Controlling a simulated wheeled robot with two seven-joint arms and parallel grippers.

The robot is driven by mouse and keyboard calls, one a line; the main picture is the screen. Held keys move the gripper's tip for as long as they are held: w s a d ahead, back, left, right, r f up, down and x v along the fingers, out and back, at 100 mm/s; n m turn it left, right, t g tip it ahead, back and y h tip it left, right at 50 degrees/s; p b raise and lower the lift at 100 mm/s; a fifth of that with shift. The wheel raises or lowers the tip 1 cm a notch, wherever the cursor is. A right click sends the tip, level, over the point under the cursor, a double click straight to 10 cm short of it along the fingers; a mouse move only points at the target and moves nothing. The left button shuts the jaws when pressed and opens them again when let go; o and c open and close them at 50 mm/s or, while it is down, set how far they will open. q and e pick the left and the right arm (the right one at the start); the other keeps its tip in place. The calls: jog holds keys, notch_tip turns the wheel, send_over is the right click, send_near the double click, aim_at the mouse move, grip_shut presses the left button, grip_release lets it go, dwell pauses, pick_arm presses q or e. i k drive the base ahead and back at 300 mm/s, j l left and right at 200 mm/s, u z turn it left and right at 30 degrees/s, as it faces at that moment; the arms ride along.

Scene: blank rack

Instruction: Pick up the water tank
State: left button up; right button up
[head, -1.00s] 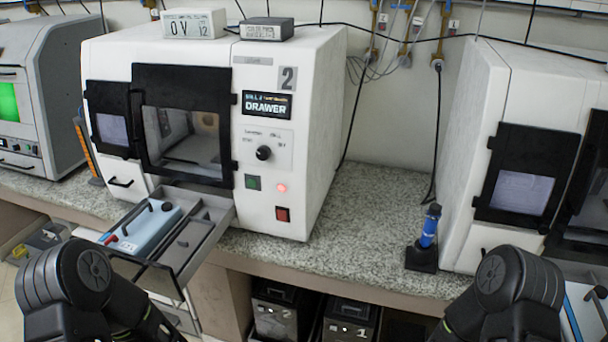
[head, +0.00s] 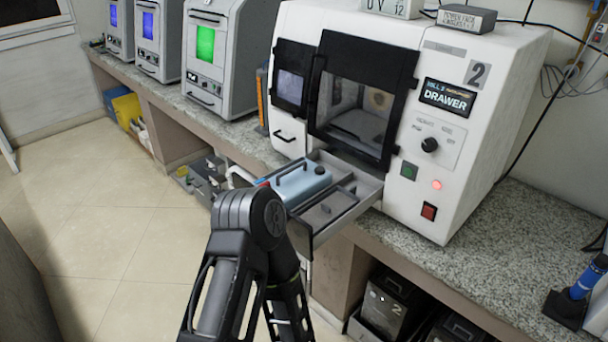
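The water tank looks to be the light blue box with a dark handle on top (head: 302,183). It sits in the left part of the pulled-out grey drawer (head: 362,195) of the white mill marked 2 (head: 462,140). A small red part shows at its near left end, partly behind my arm. My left arm rises in front of the drawer, with its dark joint close to the tank in the picture. Neither of my grippers is in view.
A granite counter (head: 470,235) runs along the wall. Machines with blue and green windows (head: 206,43) stand at the far left. A blue tool in a black stand (head: 585,280) is at right. Dark bins (head: 395,300) sit below. The tiled floor (head: 110,220) at left is clear.

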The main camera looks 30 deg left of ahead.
aim_at(298, 181)
jog(key=i+j, duration=0.15)
jog(key=j, duration=0.2)
jog(key=i+j, duration=0.15)
jog(key=j, duration=0.2)
jog(key=i+j, duration=0.15)
jog(key=j, duration=0.2)
jog(key=z, duration=1.1)
